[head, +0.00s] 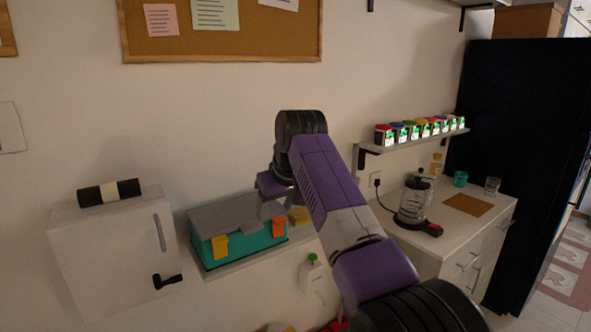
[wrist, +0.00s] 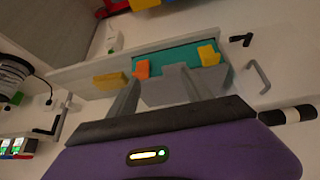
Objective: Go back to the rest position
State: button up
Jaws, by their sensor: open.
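My gripper (head: 272,203) is open at the end of my purple arm, which reaches over the middle of the head view. It hangs in front of the teal toolbox, near its right end. In the wrist view my gripper's two fingers (wrist: 160,95) are spread apart with nothing between them. The teal toolbox (head: 262,241) has a grey lid and orange and yellow latches, and sits on a wall ledge. It also shows beyond the fingers in the wrist view (wrist: 176,58).
A white cabinet (head: 110,255) with a dark roll (head: 110,192) on top stands at left. A shelf (head: 400,144) carries a row of spice dispensers (head: 420,130). Below it, a counter (head: 480,225) holds a glass coffee maker (head: 415,203) and cups. A black fridge (head: 520,150) stands at right.

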jog(key=w+a+r+t+y, duration=0.1)
jog(key=w+r+t, duration=0.2)
jog(key=s+d+f+m+t+y, duration=0.1)
jog(key=s+d+f+t, duration=0.15)
jog(key=f, duration=0.35)
jog(key=s+d+f+m+t, duration=0.1)
jog(key=s+d+f+t, duration=0.1)
jog(key=f+t, duration=0.3)
jog(key=s+d+f+m+t, duration=0.1)
jog(key=s+d+f, duration=0.3)
jog(key=s, duration=0.3)
jog(key=s+d+f+m, duration=0.1)
jog(key=s+d+f, duration=0.25)
jog(key=s, duration=0.35)
jog(key=s+d+f+h, duration=0.1)
jog(key=s+d, duration=0.3)
jog(key=s, duration=1.1)
jog(key=s+d+f+m+g+h, duration=0.1)
jog(key=s+d, duration=0.4)
jog(key=s, duration=1.1)
jog(key=s+d+f+m+g+h, duration=0.1)
jog(key=s+d, duration=0.3)
jog(key=s, duration=1.1)
jog(key=shift+s+d+f+h+b, duration=0.35)
jog(key=shift+f+h, duration=0.3)
jog(key=shift+h, duration=0.25)
jog(key=shift+w, duration=0.1)
